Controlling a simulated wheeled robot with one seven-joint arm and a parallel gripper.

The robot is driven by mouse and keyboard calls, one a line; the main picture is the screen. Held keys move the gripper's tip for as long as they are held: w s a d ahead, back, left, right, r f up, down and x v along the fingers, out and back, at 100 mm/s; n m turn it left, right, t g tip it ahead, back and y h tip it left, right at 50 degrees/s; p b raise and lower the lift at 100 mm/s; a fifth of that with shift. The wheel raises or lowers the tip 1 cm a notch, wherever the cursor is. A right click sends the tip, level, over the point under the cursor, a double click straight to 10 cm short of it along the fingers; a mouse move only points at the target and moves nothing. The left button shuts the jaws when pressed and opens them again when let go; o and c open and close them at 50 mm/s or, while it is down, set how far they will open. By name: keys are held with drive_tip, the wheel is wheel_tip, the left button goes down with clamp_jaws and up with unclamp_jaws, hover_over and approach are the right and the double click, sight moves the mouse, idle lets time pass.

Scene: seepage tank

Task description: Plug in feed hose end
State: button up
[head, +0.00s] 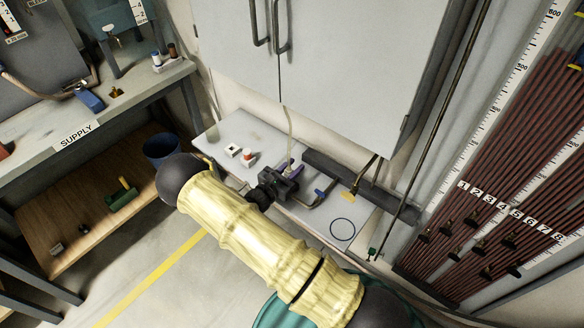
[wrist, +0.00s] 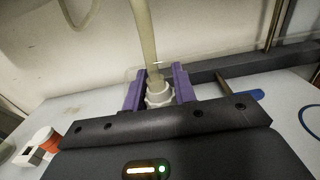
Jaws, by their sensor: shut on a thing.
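My gripper (head: 289,169) is over the pale bench below the grey cabinet in the head view. Its two purple fingers also show in the wrist view (wrist: 158,82), shut on the white ribbed collar of the feed hose end (wrist: 159,97). The translucent, yellowish feed hose rises from this collar and leaves the top of the wrist view. In the head view a thin pale stretch of hose (head: 289,124) runs up from the gripper toward the cabinet's lower edge. The tip of the hose end is hidden behind the gripper body. I cannot make out a socket for it.
A dark beam (head: 335,175) runs along the back. The cabinet (head: 345,65) overhangs it. Numbered tubes (head: 500,190) stand right.

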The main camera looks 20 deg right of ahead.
drive_tip(key=shift+f+b, duration=0.5)
drive_tip(key=shift+f, duration=0.3)
drive_tip(key=o, duration=1)
drive_tip(key=b+v, duration=0.1)
drive_tip(key=v, duration=1.6)
drive_tip(key=shift+s+a+r, duration=0.1)
drive_tip(key=shift+s+a, duration=0.05)
